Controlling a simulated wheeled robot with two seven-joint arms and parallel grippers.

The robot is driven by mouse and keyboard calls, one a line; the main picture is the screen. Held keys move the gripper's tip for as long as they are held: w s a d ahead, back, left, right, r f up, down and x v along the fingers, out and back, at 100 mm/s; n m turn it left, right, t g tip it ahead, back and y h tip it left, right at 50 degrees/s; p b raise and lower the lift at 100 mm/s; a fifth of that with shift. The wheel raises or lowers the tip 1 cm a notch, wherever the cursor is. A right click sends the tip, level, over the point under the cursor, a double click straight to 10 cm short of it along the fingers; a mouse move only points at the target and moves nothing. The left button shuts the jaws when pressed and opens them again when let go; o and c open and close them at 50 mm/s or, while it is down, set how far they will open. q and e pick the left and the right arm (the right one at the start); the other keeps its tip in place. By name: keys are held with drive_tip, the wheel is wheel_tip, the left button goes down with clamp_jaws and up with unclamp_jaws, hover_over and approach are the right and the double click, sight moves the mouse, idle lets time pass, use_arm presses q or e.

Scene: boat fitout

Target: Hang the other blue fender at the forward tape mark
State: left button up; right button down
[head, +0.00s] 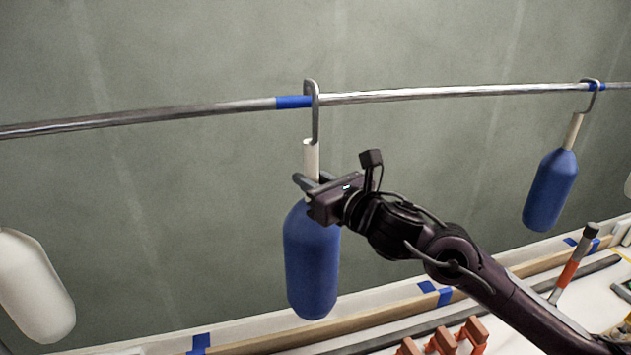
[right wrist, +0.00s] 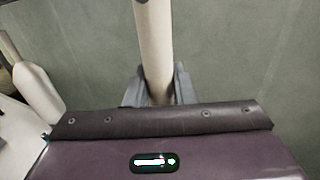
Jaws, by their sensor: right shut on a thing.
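A blue fender (head: 312,262) hangs upright below the rail (head: 420,94) in the head view. Its grey hook (head: 315,110) is at the rail, at the right end of a blue tape mark (head: 293,102). My right gripper (head: 306,186) is shut on the fender's pale neck, just above the blue body. The neck (right wrist: 154,55) also stands between the fingers in the right wrist view. Whether the hook bears the weight cannot be told. Another blue fender (head: 549,190) hangs at the right by its hook, at a second blue tape mark (head: 597,87). My left gripper is not in view.
A white fender (head: 34,287) is at the far left. Below the rail runs a ledge with blue tape pieces (head: 436,293). Several orange-brown blocks (head: 442,341) and an orange-and-black handled tool (head: 574,264) are at the lower right. The rail between the blue fenders is clear.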

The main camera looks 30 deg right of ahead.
drive_tip(key=w+d+f, duration=0.2)
drive_tip(key=w+f, duration=0.1)
drive_tip(key=w, duration=0.7)
drive_tip(key=shift+w+d, duration=0.25)
drive_tip(key=shift+d, duration=0.15)
idle(0.7)
idle(0.3)
